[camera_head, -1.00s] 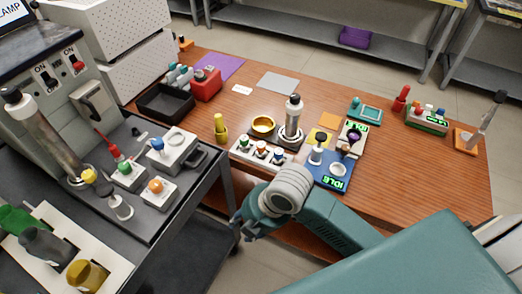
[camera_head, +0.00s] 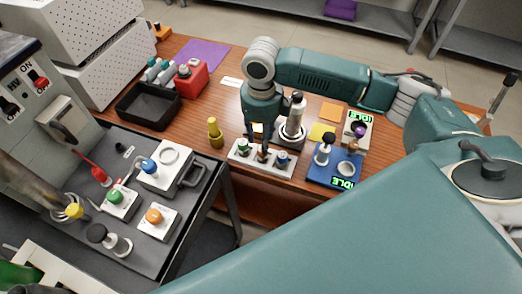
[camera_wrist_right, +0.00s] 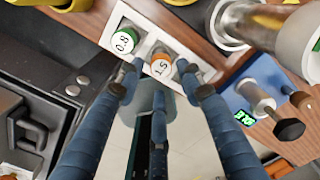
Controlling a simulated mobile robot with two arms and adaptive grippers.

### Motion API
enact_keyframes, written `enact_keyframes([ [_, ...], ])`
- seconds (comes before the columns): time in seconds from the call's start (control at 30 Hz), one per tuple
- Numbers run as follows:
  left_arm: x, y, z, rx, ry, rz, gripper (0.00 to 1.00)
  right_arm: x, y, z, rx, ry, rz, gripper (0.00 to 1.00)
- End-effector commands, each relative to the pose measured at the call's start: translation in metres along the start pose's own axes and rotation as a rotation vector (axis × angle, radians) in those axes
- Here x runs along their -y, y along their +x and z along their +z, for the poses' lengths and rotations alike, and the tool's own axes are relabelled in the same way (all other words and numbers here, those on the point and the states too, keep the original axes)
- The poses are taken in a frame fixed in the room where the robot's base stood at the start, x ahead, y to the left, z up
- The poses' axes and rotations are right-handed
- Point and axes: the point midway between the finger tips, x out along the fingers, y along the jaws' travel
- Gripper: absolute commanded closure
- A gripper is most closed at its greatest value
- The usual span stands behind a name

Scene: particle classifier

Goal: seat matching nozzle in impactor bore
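A white rack (camera_head: 240,157) near the table's front edge holds a green nozzle (camera_head: 243,149), a blue nozzle (camera_head: 281,158) and, between them, an orange one. The wrist view shows the green one (camera_wrist_right: 124,40) marked 0.8 and the orange one (camera_wrist_right: 161,65) marked 1.5. My right gripper (camera_head: 256,143) points down over the rack. Its fingers are spread and straddle the orange nozzle; contact cannot be told. In the head view the fingers hide the orange nozzle. A metal cylinder (camera_head: 294,112), seemingly the impactor, stands on a dark base just behind the rack; its bore is not visible.
A yellow nozzle-like piece (camera_head: 215,133) stands left of the rack. A blue board (camera_head: 321,172) with an IDLE display lies to the right. A dark cart (camera_head: 195,205) with knobbed boxes adjoins at left. A black tray (camera_head: 147,108) sits at the table's back left.

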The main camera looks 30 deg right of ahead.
Motion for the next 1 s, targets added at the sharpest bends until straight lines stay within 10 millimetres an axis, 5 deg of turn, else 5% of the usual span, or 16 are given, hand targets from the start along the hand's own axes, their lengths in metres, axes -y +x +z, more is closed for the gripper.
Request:
enact_keyframes([
  [0.1, -0.007, -0.004, 0.044, 0.062, 0.001, 0.008, 0.6, 0.0, 0.01, 0.0, 0.0, 0.002, 0.0, 0.63],
  [0.17, -0.009, -0.005, 0.053, 0.072, 0.002, 0.01, 0.6, 0.0, 0.013, 0.0, 0.001, 0.002, 0.0, 0.63],
  [0.5, 0.001, -0.013, -0.015, -0.024, 0.003, 0.0, 0.6, -0.002, 0.058, -0.008, 0.001, 0.002, 0.0, 0.63],
  [0.8, -0.002, -0.013, 0.007, 0.01, 0.003, 0.003, 0.6, -0.002, 0.064, -0.007, 0.004, 0.001, -0.001, 0.63],
  [1.0, -0.004, -0.014, 0.022, 0.031, 0.003, 0.005, 0.6, -0.002, 0.064, -0.007, 0.004, 0.001, -0.001, 1.0],
])
